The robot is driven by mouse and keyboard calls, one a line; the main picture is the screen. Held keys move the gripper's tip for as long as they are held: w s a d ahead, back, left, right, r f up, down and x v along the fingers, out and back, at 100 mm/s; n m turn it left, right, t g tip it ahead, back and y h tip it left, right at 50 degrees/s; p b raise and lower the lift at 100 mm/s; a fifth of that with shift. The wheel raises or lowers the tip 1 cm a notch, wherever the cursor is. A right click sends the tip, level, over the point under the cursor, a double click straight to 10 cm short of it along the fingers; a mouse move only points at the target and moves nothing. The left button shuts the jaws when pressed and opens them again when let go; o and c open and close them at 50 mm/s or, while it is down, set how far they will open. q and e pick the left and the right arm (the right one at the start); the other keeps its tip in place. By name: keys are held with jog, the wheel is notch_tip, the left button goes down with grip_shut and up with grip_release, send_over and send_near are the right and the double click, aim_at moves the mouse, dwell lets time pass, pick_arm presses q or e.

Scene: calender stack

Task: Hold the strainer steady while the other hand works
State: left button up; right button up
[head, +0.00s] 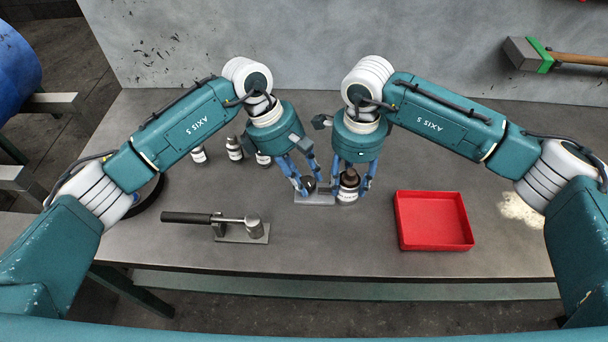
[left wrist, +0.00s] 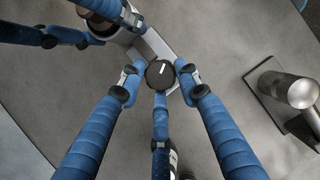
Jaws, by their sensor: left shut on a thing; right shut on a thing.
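My left gripper (head: 308,186) is shut on a dark round knob (left wrist: 160,74) with a white mark, its fingers around it. The knob is at a light grey metal plate (head: 314,200), which also shows in the left wrist view (left wrist: 157,43). My right gripper (head: 352,186) is shut on a bottle (head: 348,195) with a brown top and white label, right beside the plate. Both fingers and bottle show partly at the top left of the left wrist view. I cannot make out a thing that is clearly a strainer; the knob's underside is hidden.
A black-handled tool with a metal cylinder (head: 254,226) lies on a small plate at the front left. A red tray (head: 433,221) stands at the right. Several small bottles (head: 234,149) stand behind my left arm. The front middle of the table is clear.

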pick_arm(q)
jog(key=n, duration=0.1)
jog(key=n+t, duration=0.1)
jog(key=n, duration=0.2)
jog(key=shift+s+d+r+n+t, duration=0.15)
jog(key=shift+s+d+n+t, duration=0.15)
jog(key=shift+s+n+t, duration=0.1)
jog(key=shift+d+n+t, duration=0.15)
jog(key=shift+n+t, duration=0.75)
jog(key=shift+n, duration=1.4)
jog(key=o, duration=1.1)
jog(key=shift+w+a, duration=0.1)
jog(key=shift+a, duration=0.15)
jog(key=shift+y, duration=0.3)
jog(key=v, duration=1.2)
